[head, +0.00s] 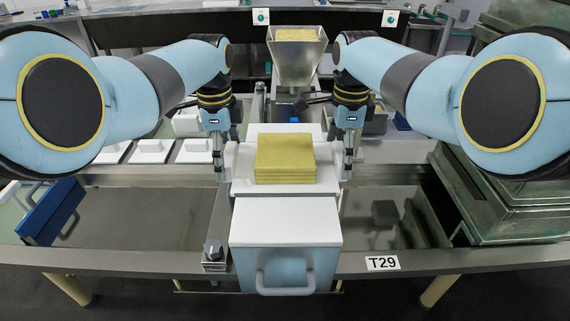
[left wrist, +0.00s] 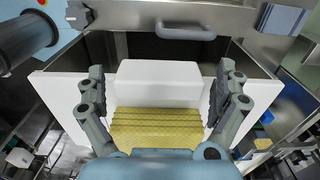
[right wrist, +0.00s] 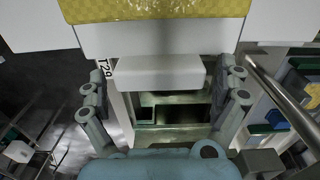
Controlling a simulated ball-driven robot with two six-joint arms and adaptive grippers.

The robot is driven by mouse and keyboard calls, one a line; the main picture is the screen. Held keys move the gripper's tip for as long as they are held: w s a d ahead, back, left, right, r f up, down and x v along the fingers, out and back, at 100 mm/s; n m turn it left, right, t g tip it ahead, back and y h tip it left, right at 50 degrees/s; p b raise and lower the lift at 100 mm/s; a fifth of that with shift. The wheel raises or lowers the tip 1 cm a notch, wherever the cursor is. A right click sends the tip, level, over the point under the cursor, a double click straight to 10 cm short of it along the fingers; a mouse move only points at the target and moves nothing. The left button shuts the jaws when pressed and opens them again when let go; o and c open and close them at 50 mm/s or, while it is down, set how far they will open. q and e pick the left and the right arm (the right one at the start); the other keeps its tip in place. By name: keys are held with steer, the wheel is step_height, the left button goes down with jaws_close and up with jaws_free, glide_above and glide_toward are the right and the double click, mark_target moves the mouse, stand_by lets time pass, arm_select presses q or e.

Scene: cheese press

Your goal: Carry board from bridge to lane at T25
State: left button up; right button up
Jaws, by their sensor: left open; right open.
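The white board (head: 242,187) lies flat at the middle of the head view with a stack of yellow sheets (head: 285,158) on it. My left gripper (head: 219,174) points down at the board's left end. My right gripper (head: 348,174) points down at its right end. Both are open. In the left wrist view, a white block (left wrist: 160,80) and the yellow stack (left wrist: 157,128) show between the fingers, over the board (left wrist: 58,95). In the right wrist view, a white block (right wrist: 160,72) shows between the fingers, beside the board's edge (right wrist: 160,38). I cannot tell whether the fingers touch anything.
A white box with a handle (head: 286,272) stands in front of the board. A metal hopper (head: 298,60) stands behind it. A T29 label (head: 382,263) is on the front rail. White trays (head: 150,150) lie at the left, stacked metal trays (head: 510,205) at the right.

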arm_select(q)
steer(key=shift+f, duration=0.15)
arm_select(e)
steer(key=shift+f, duration=0.15)
arm_select(q)
steer(key=c, duration=1.2)
arm_select(e)
steer(key=c, duration=1.2)
arm_select(q)
steer(key=shift+o, duration=0.2)
